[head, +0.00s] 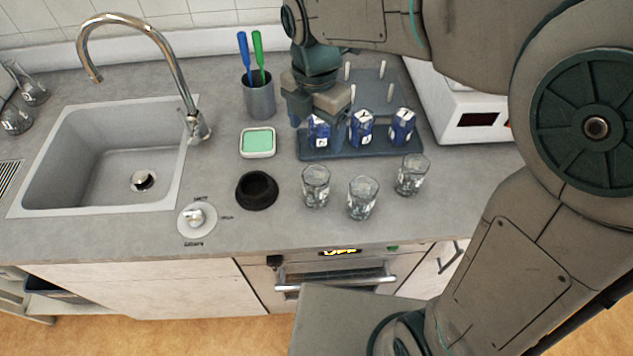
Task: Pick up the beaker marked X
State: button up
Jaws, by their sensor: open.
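Three clear glass beakers stand upright on the grey counter: a left one (316,186), a middle one (362,198) and a right one (411,175). Their marks are too small to read, so I cannot tell which bears the X. My gripper (319,116) is open behind the beakers, pointing down at the left end of a dark blue rack. Its fingers are close to the left blue carton (319,134) and hide part of it; I cannot tell whether they touch it. No beaker is between the fingers.
The rack (350,150) also holds a middle (361,128) and right blue carton (402,126). A black round holder (256,190), green sponge dish (257,142), grey cup with brushes (259,97) and sink (110,150) lie left. A white device (465,110) stands right.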

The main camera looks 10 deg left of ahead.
send_near(316, 176)
jog(key=s+f, duration=0.1)
jog(key=s, duration=0.1)
jog(key=shift+s+d+f+p, duration=0.15)
jog(key=shift+f+p, duration=0.3)
jog(key=shift+f, duration=0.95)
jog(key=shift+s+d+f+p, duration=0.1)
jog(key=shift+f+p, duration=0.35)
jog(key=shift+f, duration=0.95)
jog(key=c, duration=1.1)
